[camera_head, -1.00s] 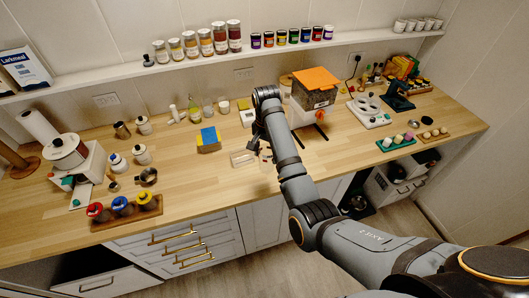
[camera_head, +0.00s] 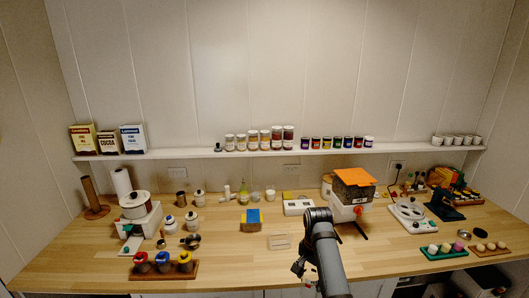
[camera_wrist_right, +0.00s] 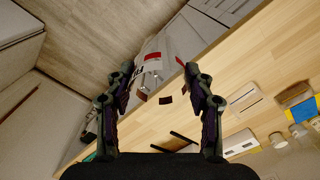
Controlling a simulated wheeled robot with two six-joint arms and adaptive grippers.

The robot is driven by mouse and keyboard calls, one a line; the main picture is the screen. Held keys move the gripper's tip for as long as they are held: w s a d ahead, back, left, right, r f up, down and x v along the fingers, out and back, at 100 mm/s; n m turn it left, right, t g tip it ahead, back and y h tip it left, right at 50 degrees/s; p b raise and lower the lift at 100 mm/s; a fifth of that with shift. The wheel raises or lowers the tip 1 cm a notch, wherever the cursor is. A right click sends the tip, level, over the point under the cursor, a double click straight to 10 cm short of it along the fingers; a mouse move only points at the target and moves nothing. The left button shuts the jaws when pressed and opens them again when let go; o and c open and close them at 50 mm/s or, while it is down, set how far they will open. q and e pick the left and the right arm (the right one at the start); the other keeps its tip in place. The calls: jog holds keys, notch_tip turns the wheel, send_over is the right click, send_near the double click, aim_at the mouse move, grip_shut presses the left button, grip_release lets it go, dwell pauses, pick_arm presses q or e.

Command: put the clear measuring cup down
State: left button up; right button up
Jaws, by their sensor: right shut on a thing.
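My right gripper (camera_head: 303,270) is at the counter's front edge in the head view, partly hidden by my own arm. In the right wrist view its two fingers (camera_wrist_right: 160,78) stand apart, shut on the clear measuring cup (camera_wrist_right: 153,70). The cup is see-through, so mostly its red and dark red markings show. It is held over the counter's front edge, with drawer fronts and floor behind it in that view. In the head view the cup is hard to make out. My left gripper is in neither view.
The wooden counter (camera_head: 225,275) has bare room at front centre. A white machine with an orange lid (camera_head: 353,180) stands to the right. A rack with coloured lids (camera_head: 163,271) is at front left.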

aim_at(307, 296)
jog(key=f+b, duration=0.2)
jog(key=w+f+b, duration=0.1)
jog(key=f+b, duration=0.1)
jog(key=f, duration=0.1)
jog(key=shift+w+f, duration=0.2)
jog(key=shift+f, duration=0.15)
jog(key=f+b, duration=0.6)
jog(key=shift+s, duration=0.3)
jog(key=shift+r, duration=0.25)
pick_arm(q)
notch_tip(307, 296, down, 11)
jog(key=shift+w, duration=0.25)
pick_arm(e)
jog(key=shift+r, duration=0.1)
